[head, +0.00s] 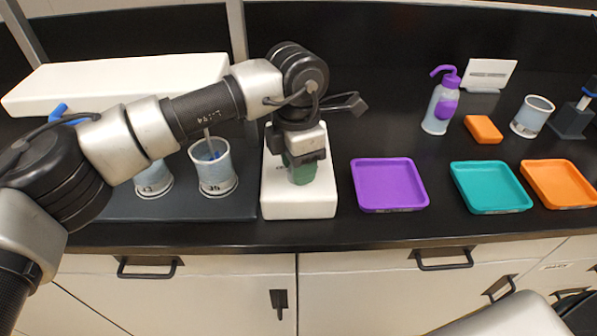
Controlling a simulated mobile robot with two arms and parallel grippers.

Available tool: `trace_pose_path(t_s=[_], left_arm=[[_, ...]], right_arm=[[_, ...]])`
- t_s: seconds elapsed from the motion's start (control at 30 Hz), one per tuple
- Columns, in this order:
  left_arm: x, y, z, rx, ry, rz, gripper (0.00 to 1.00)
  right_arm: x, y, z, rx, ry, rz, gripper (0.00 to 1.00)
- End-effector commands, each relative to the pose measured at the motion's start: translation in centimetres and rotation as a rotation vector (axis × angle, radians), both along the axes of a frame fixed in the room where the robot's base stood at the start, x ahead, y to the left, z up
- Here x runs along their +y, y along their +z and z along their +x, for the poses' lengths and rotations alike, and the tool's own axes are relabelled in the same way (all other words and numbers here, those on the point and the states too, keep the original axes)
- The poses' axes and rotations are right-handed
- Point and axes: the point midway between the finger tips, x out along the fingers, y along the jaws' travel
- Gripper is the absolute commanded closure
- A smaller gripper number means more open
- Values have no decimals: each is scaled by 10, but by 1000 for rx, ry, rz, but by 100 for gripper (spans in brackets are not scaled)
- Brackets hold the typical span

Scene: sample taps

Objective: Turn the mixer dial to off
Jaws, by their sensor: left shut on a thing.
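The white mixer (300,207) stands near the front of the black counter, left of the purple tray. A green piece (302,173), which looks like its dial, shows on its top. My left gripper (298,160) points down over it and is shut on it. The gripper and wrist cover much of the dial and the mixer's back part, so the dial's setting cannot be read. Small marks show on the mixer beside the green piece. My right gripper is not in view.
Two beakers (213,168) stand on a dark base left of the mixer, under my left arm. Purple (389,184), teal (490,186) and orange (560,183) trays lie to the right. A wash bottle (441,102) and a small orange block (483,129) stand behind them.

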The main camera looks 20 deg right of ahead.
Motion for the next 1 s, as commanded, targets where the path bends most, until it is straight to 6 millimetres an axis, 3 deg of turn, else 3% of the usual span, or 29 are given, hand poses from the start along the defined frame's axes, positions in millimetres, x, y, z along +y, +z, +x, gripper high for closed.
trace_pose_path(t_s=[0.4,1.0], left_arm=[[0,-1,0,0,249,-1,85],[0,1,0,1,312,-1,85]], right_arm=[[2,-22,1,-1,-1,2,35],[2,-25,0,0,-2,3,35]])
